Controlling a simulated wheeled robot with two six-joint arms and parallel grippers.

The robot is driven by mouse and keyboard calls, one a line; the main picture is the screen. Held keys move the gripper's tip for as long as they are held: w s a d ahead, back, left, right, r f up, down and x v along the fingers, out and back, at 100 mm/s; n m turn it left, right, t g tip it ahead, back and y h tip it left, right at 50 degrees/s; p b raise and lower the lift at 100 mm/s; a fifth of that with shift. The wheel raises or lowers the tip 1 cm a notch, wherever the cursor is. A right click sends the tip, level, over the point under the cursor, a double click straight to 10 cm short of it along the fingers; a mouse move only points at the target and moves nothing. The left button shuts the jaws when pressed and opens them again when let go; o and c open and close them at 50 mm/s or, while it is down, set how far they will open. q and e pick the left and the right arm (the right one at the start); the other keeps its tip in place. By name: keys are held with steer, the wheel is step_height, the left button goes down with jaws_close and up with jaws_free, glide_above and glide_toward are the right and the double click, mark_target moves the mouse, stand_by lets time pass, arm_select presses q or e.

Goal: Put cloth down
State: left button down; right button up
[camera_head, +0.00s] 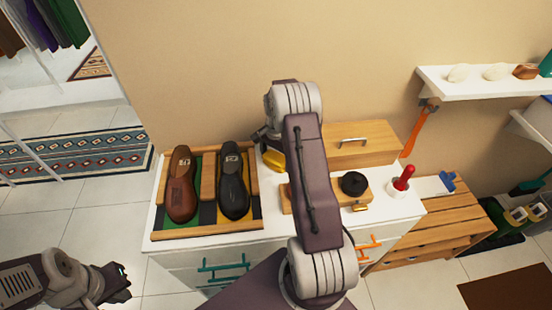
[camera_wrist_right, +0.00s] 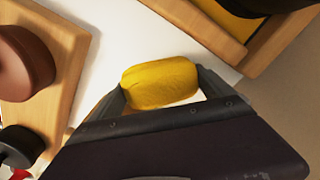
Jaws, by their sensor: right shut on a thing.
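A rolled yellow cloth (camera_head: 274,160) is in the jaws of my right gripper (camera_head: 268,147). The wrist view shows the cloth (camera_wrist_right: 160,82) pinched between the two dark fingers of the right gripper (camera_wrist_right: 162,88). It is over or on the white cabinet top (camera_head: 250,238), between the shoe tray and the wooden board; I cannot tell whether it touches the top. My right arm hides part of the area in the head view. My left gripper (camera_head: 118,283) is low at the left, away from the cabinet, and its jaw opening is unclear.
A wooden tray (camera_head: 207,232) holds a brown shoe (camera_head: 181,188) and a black shoe (camera_head: 233,185). A wooden board (camera_head: 325,200) bears a black round item (camera_head: 353,183). A wooden box (camera_head: 355,143) stands behind. A red-handled item (camera_head: 403,178) is at the right.

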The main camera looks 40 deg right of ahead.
mark_target(276, 156)
steer(key=shift+f, duration=0.1)
steer(key=o, duration=1.5)
step_height(276, 156, up, 12)
steer(key=s+a+n, duration=0.3)
steer(key=a+n, duration=0.1)
steer(key=a, duration=0.3)
steer(key=s+a+n, duration=0.3)
steer(key=a+n, duration=0.1)
steer(key=a, duration=0.2)
steer(key=s+a+f+n, duration=0.1)
steer(key=s+a+n, duration=0.1)
steer(key=s, duration=0.1)
steer(key=s+a+f+n+t, duration=0.1)
steer(key=s+a+n, duration=0.1)
steer(key=s+a, duration=0.1)
steer(key=s+a+f+n, duration=0.1)
steer(key=s+a+n, duration=0.1)
steer(key=s, duration=0.3)
steer(key=shift+a+f+n, duration=0.2)
steer(key=shift+a+n, duration=0.1)
steer(key=shift+a, duration=0.1)
steer(key=shift+s, duration=0.1)
